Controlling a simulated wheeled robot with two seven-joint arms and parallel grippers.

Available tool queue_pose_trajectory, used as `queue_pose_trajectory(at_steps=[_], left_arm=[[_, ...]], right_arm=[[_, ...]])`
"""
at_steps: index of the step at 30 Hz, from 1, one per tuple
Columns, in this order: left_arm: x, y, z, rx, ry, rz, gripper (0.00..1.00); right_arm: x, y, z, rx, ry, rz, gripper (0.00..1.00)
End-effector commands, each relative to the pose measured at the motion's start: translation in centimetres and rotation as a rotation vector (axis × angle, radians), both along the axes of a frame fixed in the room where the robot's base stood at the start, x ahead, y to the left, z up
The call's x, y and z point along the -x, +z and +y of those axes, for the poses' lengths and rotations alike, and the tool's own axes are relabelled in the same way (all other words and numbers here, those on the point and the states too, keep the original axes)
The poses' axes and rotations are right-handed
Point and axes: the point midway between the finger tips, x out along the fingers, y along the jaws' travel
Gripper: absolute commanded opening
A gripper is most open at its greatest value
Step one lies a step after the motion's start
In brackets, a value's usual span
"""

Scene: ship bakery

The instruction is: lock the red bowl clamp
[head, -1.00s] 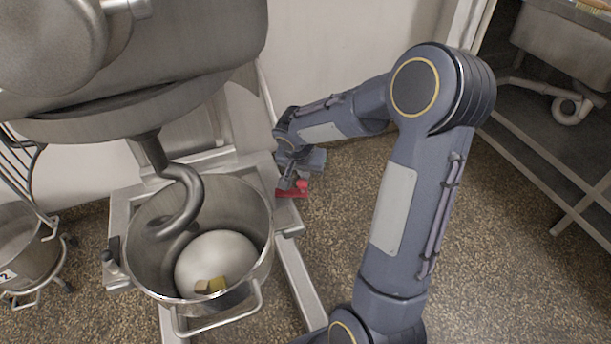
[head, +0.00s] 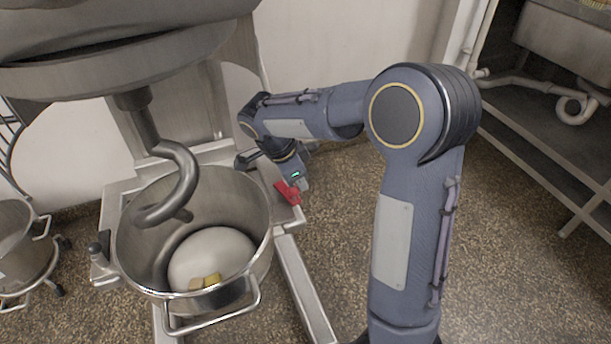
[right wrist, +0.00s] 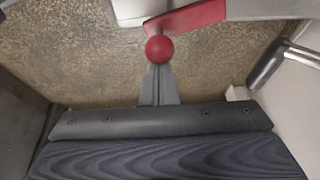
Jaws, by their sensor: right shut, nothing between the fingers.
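The red bowl clamp (head: 288,193) is at the right side of the mixer bowl (head: 262,235), partly covered by my right gripper (head: 296,178) in the head view. In the right wrist view its red lever (right wrist: 190,17) crosses the top, with a round red knob (right wrist: 159,50) at its left end. My right gripper's fingers (right wrist: 159,74) are shut with nothing between them. Their tips are right at the knob in the picture; I cannot tell whether they touch it. My left gripper is not in view.
The bowl holds pale dough (head: 212,255) with yellowish pieces on it. The dough hook (head: 178,190) hangs over the bowl from the mixer head (head: 120,65). A second bowl (head: 18,245) stands at left. Speckled floor is clear to the right, before a metal sink stand (head: 555,150).

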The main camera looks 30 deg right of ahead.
Motion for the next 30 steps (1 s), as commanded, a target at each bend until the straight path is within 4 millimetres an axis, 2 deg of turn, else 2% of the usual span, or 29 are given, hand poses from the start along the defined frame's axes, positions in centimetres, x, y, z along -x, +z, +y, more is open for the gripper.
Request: queue_pose_trajectory(at_steps=[6,30], left_arm=[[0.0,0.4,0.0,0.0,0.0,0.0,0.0],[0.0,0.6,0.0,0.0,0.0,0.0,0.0]], right_arm=[[0.2,0.1,1.0,0.001,-0.126,0.0,0.0],[0.3,0.0,1.7,0.0,-0.12,0.001,0.0]])
